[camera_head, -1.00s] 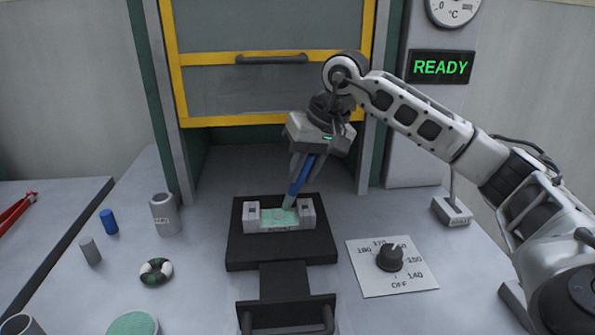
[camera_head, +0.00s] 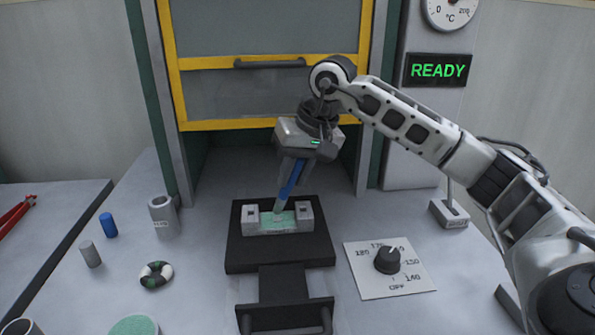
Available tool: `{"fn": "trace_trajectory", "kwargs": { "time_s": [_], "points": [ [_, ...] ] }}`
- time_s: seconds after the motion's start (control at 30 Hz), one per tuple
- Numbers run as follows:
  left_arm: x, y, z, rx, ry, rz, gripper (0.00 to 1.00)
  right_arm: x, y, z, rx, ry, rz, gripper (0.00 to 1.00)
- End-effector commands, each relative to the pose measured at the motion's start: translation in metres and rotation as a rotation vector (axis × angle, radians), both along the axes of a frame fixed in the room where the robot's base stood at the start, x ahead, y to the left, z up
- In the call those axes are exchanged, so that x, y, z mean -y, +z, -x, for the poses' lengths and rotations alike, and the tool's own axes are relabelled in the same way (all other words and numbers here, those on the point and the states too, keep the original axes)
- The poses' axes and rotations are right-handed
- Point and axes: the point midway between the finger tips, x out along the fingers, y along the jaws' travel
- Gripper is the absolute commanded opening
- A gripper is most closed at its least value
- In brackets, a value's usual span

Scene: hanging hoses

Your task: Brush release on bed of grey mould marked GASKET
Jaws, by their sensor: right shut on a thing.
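The grey mould (camera_head: 305,217) sits on a black sliding plate (camera_head: 280,252) in front of the press opening. Its bed (camera_head: 275,227) between two raised end blocks looks pale green. The lettering on its front is too small to read. My right gripper (camera_head: 292,170) is shut on a brush with a blue handle (camera_head: 290,182). The brush points down and to the left, and its pale tip (camera_head: 279,209) is at the bed, seemingly touching it. My left gripper is not in view.
A yellow-framed guard (camera_head: 270,62) is raised behind the mould. A dial plate (camera_head: 411,278) lies to the right, and a READY display (camera_head: 437,69) is above. A grey cup (camera_head: 163,216), blue cylinder (camera_head: 106,224), grey cylinder (camera_head: 90,254) and black-and-white ring (camera_head: 156,274) stand left.

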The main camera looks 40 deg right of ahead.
Motion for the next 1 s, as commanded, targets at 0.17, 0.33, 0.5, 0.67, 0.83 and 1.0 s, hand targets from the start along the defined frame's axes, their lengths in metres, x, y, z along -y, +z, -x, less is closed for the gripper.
{"fn": "trace_trajectory", "kwargs": {
  "time_s": [0.17,0.33,0.5,0.67,0.83,1.0],
  "points": [
    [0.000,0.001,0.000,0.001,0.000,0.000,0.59,-0.001,-0.001,0.000,-0.004,0.002,0.000,0.00],
    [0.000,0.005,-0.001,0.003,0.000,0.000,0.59,-0.008,0.000,-0.004,-0.006,0.001,-0.001,0.00],
    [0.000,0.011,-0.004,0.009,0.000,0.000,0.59,-0.015,0.000,-0.009,-0.004,0.002,-0.001,0.00],
    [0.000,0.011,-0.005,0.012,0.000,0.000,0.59,-0.017,-0.001,-0.010,-0.003,0.000,0.000,0.00],
    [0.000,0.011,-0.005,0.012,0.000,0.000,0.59,-0.016,-0.001,-0.009,-0.003,0.000,0.000,0.00],
    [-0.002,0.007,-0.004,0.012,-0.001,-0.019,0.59,-0.016,-0.001,-0.009,-0.003,0.000,0.000,0.00]
  ]
}}
